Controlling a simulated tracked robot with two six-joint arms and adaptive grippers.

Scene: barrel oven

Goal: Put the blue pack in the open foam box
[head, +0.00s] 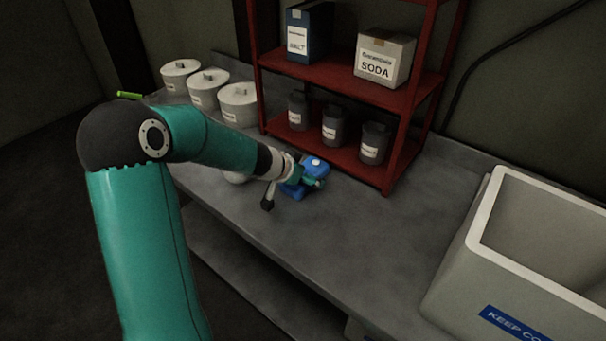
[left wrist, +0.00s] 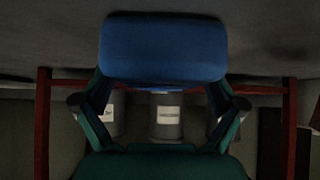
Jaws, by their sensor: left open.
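The blue pack (head: 315,165) stands on the grey worktop in front of the red shelf rack, partly hidden by my left gripper. My left gripper (head: 292,190) is open at the pack. In the left wrist view the blue pack (left wrist: 163,48) fills the upper middle, in front of and between the spread fingers of my gripper (left wrist: 161,100). I cannot tell whether the fingers touch it. The open foam box (head: 484,222) is at the right, pale, with a blue label on its front. My right gripper is not in view.
A red shelf rack (head: 335,80) holds a blue salt box (head: 308,30), a soda box (head: 384,60) and dark jars (head: 335,125). White lidded tubs (head: 208,88) stand behind my left arm. The worktop (head: 350,235) between pack and foam box is clear.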

